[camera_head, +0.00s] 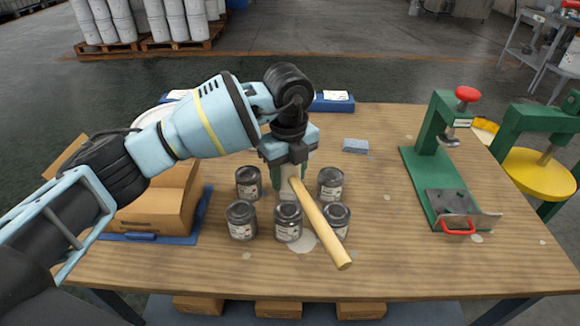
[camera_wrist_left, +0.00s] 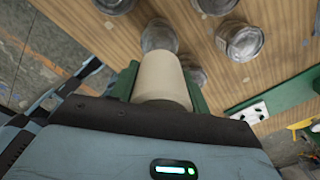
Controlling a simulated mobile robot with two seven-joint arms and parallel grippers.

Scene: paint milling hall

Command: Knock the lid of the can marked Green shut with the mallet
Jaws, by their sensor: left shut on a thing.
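My left gripper (camera_head: 287,172) is over the group of cans near the middle of the table, its green fingers shut on the mallet (camera_head: 322,227). The mallet's pale wooden handle slants down to the right, its free end past the front cans. In the left wrist view a thick, cream-coloured part of the mallet (camera_wrist_left: 162,78) lies between the fingers. Several small dark cans stand upright below, such as the front left can (camera_head: 241,220), front middle can (camera_head: 288,221) and back right can (camera_head: 330,184). Their labels are too small to read, so I cannot tell which is Green. The mallet partly hides some cans.
A green press (camera_head: 445,160) with a red knob stands at the table's right. An open cardboard box (camera_head: 160,205) on a blue mat is at the left. A grey-blue block (camera_head: 355,146) lies behind the cans. The table's front right is clear.

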